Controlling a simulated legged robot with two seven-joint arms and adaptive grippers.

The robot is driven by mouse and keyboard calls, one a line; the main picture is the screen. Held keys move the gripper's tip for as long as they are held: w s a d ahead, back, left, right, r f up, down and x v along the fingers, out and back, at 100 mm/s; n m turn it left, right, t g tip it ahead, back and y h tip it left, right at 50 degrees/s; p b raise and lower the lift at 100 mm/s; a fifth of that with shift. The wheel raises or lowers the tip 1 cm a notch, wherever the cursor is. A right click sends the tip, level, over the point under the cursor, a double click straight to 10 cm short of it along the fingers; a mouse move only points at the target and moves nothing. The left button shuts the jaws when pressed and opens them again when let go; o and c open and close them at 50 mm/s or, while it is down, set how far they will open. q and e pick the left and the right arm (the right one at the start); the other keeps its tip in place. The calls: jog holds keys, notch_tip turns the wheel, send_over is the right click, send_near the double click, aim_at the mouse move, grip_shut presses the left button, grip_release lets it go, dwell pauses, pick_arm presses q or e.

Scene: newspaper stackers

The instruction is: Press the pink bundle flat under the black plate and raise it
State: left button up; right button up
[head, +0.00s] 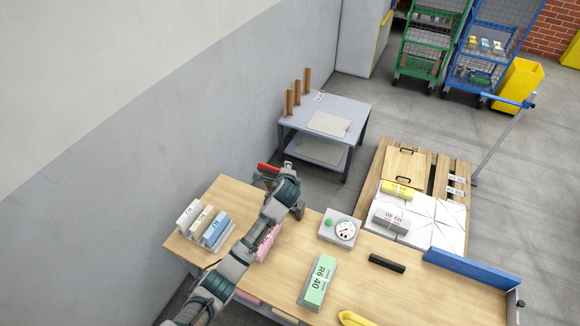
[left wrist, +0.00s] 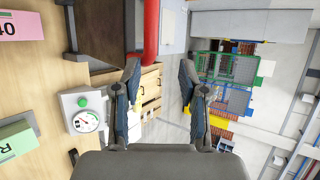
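The pink bundle (head: 267,243) lies on the wooden table, partly hidden behind my left arm. In the left wrist view its pink end (left wrist: 20,24), marked 40, shows at the upper left. A red bar (head: 267,167) shows just beyond my left arm; it also shows in the left wrist view (left wrist: 150,30). My left gripper (left wrist: 160,78) is open and empty, apart from the red bar. In the head view my wrist hides its fingertips. A dark part (left wrist: 72,25) stands near the bundle; I cannot tell whether it belongs to the black plate. My right gripper is out of view.
A gauge box (head: 340,228) with a green button stands right of my left arm. A green bundle (head: 318,282), a black bar (head: 387,263) and a blue rail (head: 470,268) are on the table. Several upright bundles (head: 205,224) stand left. A pallet (head: 455,180) is behind.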

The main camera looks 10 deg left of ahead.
pick_arm(q)
jog(key=s+d+r+p, duration=0.2)
jog(key=s+r, duration=0.3)
jog(key=r, duration=0.3)
jog(key=s+d+r+p, duration=0.2)
jog(key=s+r, duration=0.3)
jog(key=r, duration=0.3)
jog(key=shift+d+r, duration=0.2)
jog(key=shift+r, duration=0.05)
dwell(0.9)
dwell(0.5)
